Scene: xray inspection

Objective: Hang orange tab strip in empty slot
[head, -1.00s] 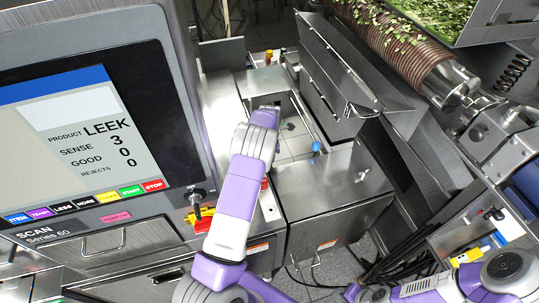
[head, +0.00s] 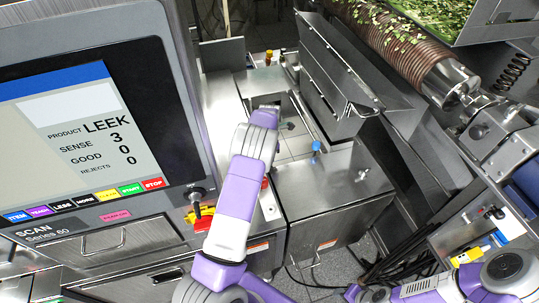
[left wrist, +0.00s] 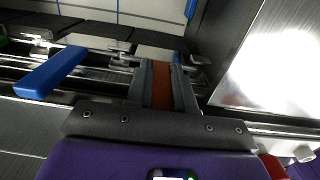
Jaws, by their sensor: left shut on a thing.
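In the left wrist view, my left gripper (left wrist: 161,75) is shut on the orange tab strip (left wrist: 161,90). Its reddish-orange tab shows between the two grey fingers. The rest of the strip is hidden. The fingers are beside metal rails (left wrist: 95,70) that run across to the left. I cannot make out which slot on the rails is empty. In the head view my left arm reaches over the metal machine, and its wrist hides the gripper and strip. My right arm shows at the bottom right, with its gripper out of view.
A blue tab (left wrist: 50,73) lies across the rails, left of the gripper. A shiny metal panel (left wrist: 270,60) is close on the right. In the head view the scanner screen (head: 80,130) stands left of my arm, and a metal box (head: 330,195) with a blue knob is right of it.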

